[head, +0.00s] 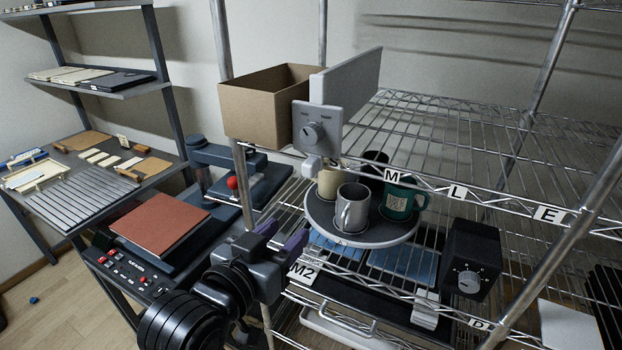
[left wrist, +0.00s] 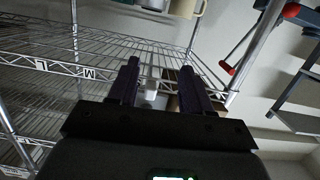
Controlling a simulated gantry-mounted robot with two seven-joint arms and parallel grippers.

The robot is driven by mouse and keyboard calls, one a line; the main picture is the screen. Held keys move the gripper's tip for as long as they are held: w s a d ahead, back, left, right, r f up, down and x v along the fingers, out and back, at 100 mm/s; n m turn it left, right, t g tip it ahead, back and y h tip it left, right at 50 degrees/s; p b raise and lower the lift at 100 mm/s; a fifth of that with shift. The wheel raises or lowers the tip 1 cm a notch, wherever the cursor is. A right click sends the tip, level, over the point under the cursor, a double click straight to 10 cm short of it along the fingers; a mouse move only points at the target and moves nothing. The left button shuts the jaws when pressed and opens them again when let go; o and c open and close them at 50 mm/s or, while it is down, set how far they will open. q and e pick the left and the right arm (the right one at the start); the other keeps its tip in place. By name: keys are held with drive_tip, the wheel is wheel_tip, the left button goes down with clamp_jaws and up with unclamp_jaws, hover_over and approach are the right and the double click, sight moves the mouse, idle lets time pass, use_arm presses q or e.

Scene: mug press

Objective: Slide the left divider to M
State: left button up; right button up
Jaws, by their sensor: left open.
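The left divider (head: 346,85) is a pale grey upright panel on the upper wire shelf, beside a cardboard box. On its front are a plate with a round knob (head: 313,131) and a white piece below, at the shelf rail. The M label (head: 392,174) is on that rail, right of the divider; it also shows in the left wrist view (left wrist: 90,73). My left gripper (head: 283,235), with purple fingers, is open and empty, below and left of the divider, apart from it. In the left wrist view a small pale piece shows between the fingers (left wrist: 160,84). My right gripper is out of view.
The cardboard box (head: 268,107) stands left of the divider. Shelf space right of it is clear. Below, a round tray (head: 349,237) holds several mugs, near my gripper. A black dial box (head: 470,260) is at right. A press (head: 240,175) stands at left.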

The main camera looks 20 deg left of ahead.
use_arm(q)
drive_tip(key=t, duration=0.2)
approach(306, 173)
drive_tip(key=shift+w+d+r, duration=0.1)
drive_tip(key=shift+w+d, duration=0.1)
drive_tip(key=shift+w, duration=1.7)
drive_tip(key=shift+w+d+f, duration=0.1)
drive_tip(key=shift+w+d, duration=0.05)
drive_tip(key=shift+w, duration=1.75)
drive_tip(key=shift+w+d+r, duration=0.1)
drive_tip(key=shift+w+d, duration=0.1)
drive_tip(key=shift+w, duration=1.7)
clamp_jaws()
